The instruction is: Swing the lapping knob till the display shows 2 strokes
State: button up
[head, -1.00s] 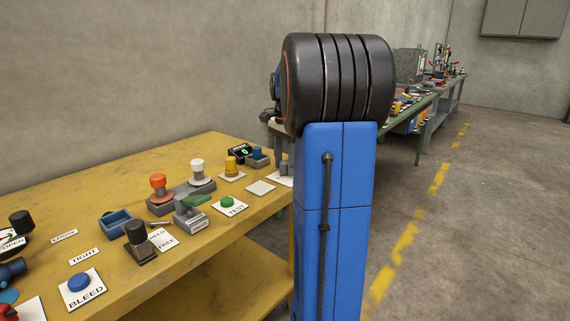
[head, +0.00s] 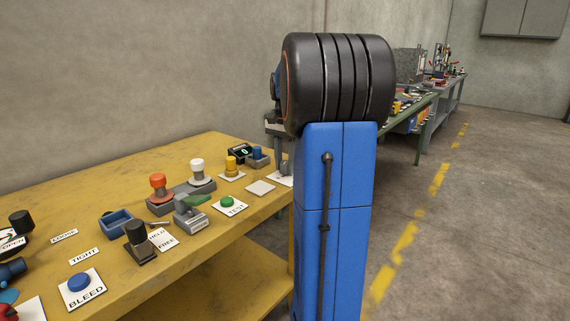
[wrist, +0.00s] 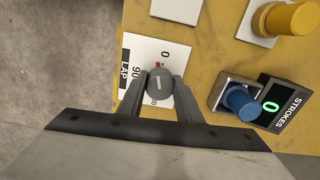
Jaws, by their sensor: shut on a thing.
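In the wrist view, the lapping knob (wrist: 159,88) is a grey round knob with a pale line on top. It stands on a white plate (wrist: 150,52) marked LAP, 0 and 90, with a small red mark near the 0. My gripper (wrist: 162,86) is shut on the knob, one finger on each side. The strokes display (wrist: 270,107), right of the knob, reads 0 in green; it also shows in the head view (head: 244,152).
A blue knob (wrist: 240,104) stands beside the display, and a yellow knob (wrist: 292,17) farther right. The yellow bench (head: 215,262) also carries a green TEST button (head: 228,202), orange (head: 158,181) and white (head: 197,165) knobs. Bare floor lies past the bench edge.

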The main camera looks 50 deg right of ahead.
jog(key=n, duration=0.7)
jog(key=shift+s, duration=0.1)
jog(key=n, duration=0.4)
jog(key=shift+d, duration=0.1)
jog(key=shift+n, duration=1.9)
jog(key=o, duration=1)
jog(key=shift+o, duration=0.2)
notch_tip(320, 180, up, 18)
jog(key=shift+f, duration=0.25)
